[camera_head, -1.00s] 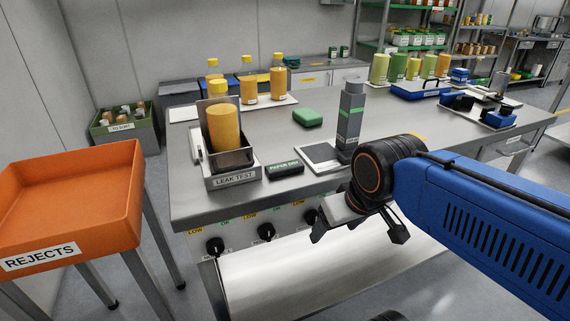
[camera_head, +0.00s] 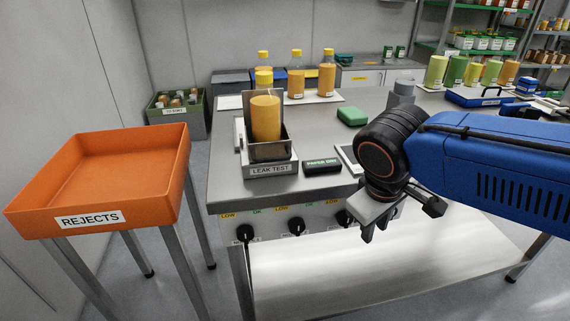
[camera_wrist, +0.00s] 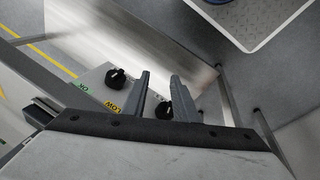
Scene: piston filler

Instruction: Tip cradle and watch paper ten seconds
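The leak test cradle (camera_head: 271,169) stands on the steel bench near its front left corner, with a "LEAK TEST" label on its front. An upright orange bottle (camera_head: 265,119) sits in it. A small black block (camera_head: 322,167) with a green label, probably reading "PAPER DRY", lies just right of the cradle. My gripper (camera_head: 390,222) hangs in front of the bench's front edge, right of and lower than the cradle, apart from it. In the wrist view its two fingers (camera_wrist: 157,95) are spread with a gap between them and nothing held.
An orange rejects tray (camera_head: 150,169) on legs stands left of the bench (camera_head: 225,194). Black knobs (camera_head: 297,227) line the front panel near my gripper. A green block (camera_head: 351,116) and several filled bottles (camera_head: 326,80) stand farther back. A green crate (camera_head: 178,117) is on the floor.

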